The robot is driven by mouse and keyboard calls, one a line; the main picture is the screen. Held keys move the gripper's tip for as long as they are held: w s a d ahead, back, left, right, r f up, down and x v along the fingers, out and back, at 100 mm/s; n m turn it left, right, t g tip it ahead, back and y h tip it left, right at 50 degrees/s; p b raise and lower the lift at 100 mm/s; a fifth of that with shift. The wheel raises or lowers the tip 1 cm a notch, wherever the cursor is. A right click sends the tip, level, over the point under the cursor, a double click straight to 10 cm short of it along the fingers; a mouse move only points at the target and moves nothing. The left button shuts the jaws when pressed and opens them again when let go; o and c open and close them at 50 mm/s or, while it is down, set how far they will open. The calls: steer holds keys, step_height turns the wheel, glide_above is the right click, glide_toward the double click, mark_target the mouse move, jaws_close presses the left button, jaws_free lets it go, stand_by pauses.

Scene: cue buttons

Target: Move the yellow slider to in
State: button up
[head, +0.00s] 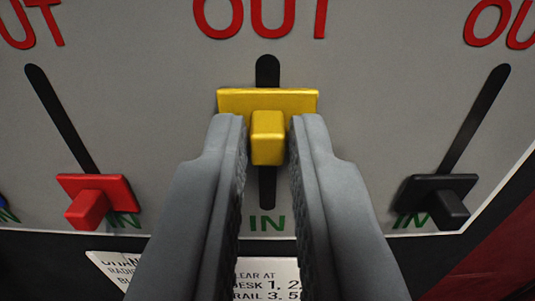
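The yellow slider (268,137) sits in the upper half of a black vertical slot (267,190) on the grey panel. Its wide plate lies against the panel and its square knob sticks out toward me. Red OUT lettering (262,17) is above the slot and green IN lettering (266,223) is below it. My gripper (267,135) has its two fingers on either side of the yellow knob. Narrow gaps show between the knob and the fingers, so the fingers appear open around it. Whether either fingertip touches the plate, I cannot tell.
A red slider (88,203) sits at the IN end of a slanted slot on the left. A black slider (437,201) sits at the IN end of a slanted slot on the right. A white printed label (266,278) is below the panel.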

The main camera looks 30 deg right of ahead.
jaws_close()
steer(key=shift+f, duration=2.5)
steer(key=o, duration=0.5)
jaws_free()
steer(key=v, duration=1.7)
steer(key=shift+s+a, duration=0.15)
steer(key=shift+a, duration=0.05)
